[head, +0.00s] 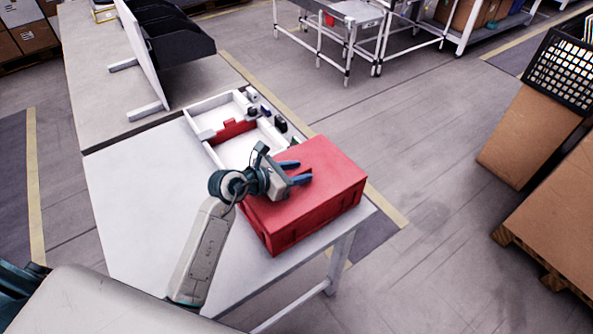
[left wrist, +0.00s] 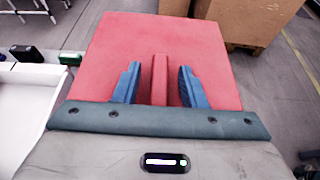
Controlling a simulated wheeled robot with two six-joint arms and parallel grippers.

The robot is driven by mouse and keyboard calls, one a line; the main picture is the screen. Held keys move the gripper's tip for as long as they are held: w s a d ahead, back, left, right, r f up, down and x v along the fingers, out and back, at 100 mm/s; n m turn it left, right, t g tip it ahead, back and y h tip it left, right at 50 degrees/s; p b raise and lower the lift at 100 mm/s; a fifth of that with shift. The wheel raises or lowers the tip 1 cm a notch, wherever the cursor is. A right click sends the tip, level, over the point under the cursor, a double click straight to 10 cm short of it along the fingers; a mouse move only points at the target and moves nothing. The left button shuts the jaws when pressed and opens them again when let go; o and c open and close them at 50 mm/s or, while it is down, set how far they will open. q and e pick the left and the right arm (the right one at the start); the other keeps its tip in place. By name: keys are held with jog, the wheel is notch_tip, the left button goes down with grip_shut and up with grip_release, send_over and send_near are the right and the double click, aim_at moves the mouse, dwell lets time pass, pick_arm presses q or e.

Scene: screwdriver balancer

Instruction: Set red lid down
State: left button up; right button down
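The red lid (head: 318,165) shows as the flat top of a red box-like body (head: 315,220) at the near right corner of the white table. I cannot tell whether lid and body are separate pieces. In the left wrist view the lid (left wrist: 215,50) has a raised red ridge (left wrist: 160,78) in its middle. My left gripper (head: 295,174) is over the lid, with its blue fingers on either side of the ridge. In the left wrist view the gripper (left wrist: 160,88) is open, with a gap beside the ridge on both sides. My right gripper is not in view.
A white tray (head: 205,137) with a red insert (head: 235,130) lies behind the lid. Small dark parts (head: 280,123) line its right side. Black bins (head: 178,45) stand farther back. The table's left part (head: 140,200) is clear. Cardboard boxes (head: 530,135) stand at the right.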

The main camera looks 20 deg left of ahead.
pick_arm(q)
jog(key=shift+r, duration=0.1)
jog(key=shift+a, duration=0.1)
jog(key=b+v, duration=0.2)
jog(key=v, duration=0.7)
jog(key=shift+s+a+r, duration=0.2)
jog(key=shift+s+a, duration=0.05)
jog(key=shift+s, duration=0.05)
jog(key=shift+b+v, duration=0.35)
jog(key=shift+v, duration=0.65)
jog(key=shift+d+r, duration=0.1)
jog(key=shift+r, duration=0.05)
